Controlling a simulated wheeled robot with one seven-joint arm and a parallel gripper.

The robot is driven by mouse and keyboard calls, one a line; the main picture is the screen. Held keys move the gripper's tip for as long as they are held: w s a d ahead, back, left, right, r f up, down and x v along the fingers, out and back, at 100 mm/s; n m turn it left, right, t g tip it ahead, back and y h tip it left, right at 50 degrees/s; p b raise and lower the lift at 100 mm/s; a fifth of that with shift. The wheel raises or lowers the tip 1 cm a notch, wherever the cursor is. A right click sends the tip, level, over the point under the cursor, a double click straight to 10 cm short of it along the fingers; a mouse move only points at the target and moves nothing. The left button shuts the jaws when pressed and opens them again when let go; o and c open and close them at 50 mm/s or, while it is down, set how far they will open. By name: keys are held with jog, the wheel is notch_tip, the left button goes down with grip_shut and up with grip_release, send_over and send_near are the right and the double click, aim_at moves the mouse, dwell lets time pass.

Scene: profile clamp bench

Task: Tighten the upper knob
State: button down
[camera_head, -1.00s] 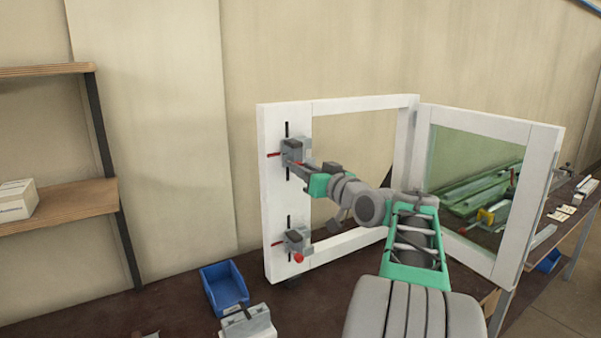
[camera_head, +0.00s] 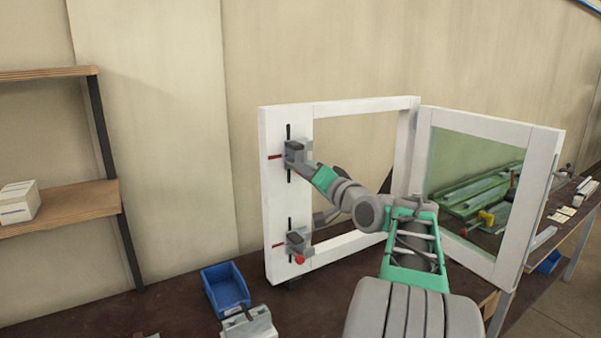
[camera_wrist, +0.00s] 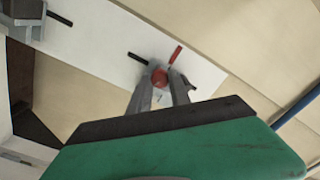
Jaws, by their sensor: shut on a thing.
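The upper clamp (camera_head: 292,150) sits on the left upright of the white frame (camera_head: 270,200), over a black vertical line and a red mark. My gripper (camera_wrist: 162,86) is at this clamp, its two fingers on either side of the round red upper knob (camera_wrist: 159,77) and shut on it. In the head view my gripper (camera_head: 304,160) hides the upper knob. The lower clamp (camera_head: 296,240) with its red knob (camera_head: 299,260) is further down the same upright, apart from my gripper.
A blue bin (camera_head: 225,288) and a grey block (camera_head: 250,325) stand on the dark bench in front of the frame. A glazed panel (camera_head: 480,180) stands to the right. A wooden shelf (camera_head: 70,205) is at the left.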

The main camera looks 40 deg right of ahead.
jog(key=shift+m, duration=0.4)
jog(key=c, duration=1.2)
grip_release()
jog(key=shift+w, duration=0.1)
jog(key=s+b, duration=0.2)
jog(key=s, duration=0.5)
jog(key=shift+s+a+f, duration=0.1)
jog(key=shift+s+f, duration=0.05)
jog(key=shift+s, duration=0.25)
